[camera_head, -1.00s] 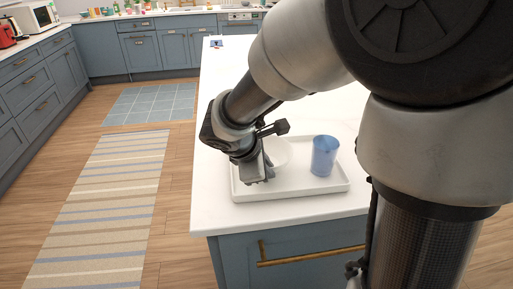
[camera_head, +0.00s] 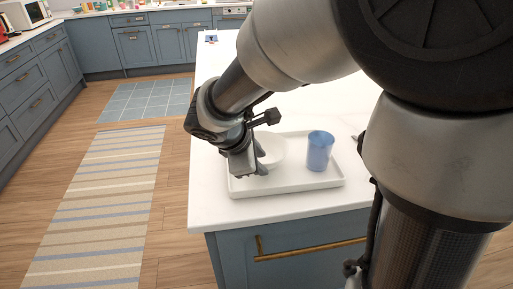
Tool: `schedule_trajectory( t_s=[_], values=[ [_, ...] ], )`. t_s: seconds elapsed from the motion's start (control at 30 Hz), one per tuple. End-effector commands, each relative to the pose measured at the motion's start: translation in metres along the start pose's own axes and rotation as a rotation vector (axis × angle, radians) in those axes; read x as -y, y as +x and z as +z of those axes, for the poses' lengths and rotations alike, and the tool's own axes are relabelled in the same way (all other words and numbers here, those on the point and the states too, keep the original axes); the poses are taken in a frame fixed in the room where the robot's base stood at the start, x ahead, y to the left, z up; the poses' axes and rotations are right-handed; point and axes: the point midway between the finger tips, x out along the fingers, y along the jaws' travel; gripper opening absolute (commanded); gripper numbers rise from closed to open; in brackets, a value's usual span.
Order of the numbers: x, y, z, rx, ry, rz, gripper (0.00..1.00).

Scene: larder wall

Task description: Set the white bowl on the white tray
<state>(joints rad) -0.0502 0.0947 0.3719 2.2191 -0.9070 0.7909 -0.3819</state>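The white bowl (camera_head: 273,148) is in the left part of the white tray (camera_head: 300,187), partly hidden behind my gripper. It looks upright; its base is hidden. My gripper (camera_head: 254,168) points down at the bowl's left side, over the tray's left end. Its two dark fingertips look apart, with a pale gap between them. They are close to the bowl's rim; whether one still touches it cannot be made out. The tray lies flat on the white counter.
A blue cup (camera_head: 319,151) stands in the tray to the right of the bowl. The white counter (camera_head: 215,110) is mostly clear, with a small dark item (camera_head: 211,39) at its far end. A small grey thing shows partly behind my arm, right of the tray.

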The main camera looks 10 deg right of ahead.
Motion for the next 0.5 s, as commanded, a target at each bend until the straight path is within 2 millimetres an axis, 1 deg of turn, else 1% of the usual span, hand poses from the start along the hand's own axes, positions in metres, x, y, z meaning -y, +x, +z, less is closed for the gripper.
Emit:
schedule_trajectory(
  t_s=[0.03,0.2,0.33,0.4,0.5],
  values=[
    [-0.003,-0.016,0.001,-0.001,0.000,0.004,0.29],
    [-0.003,-0.052,0.001,0.000,0.001,0.004,0.29],
    [-0.002,-0.073,0.001,-0.001,0.000,0.003,0.29],
    [-0.002,-0.081,0.001,-0.001,0.001,0.003,0.29],
    [-0.001,-0.087,0.001,0.000,0.001,0.000,0.29]
  ],
)
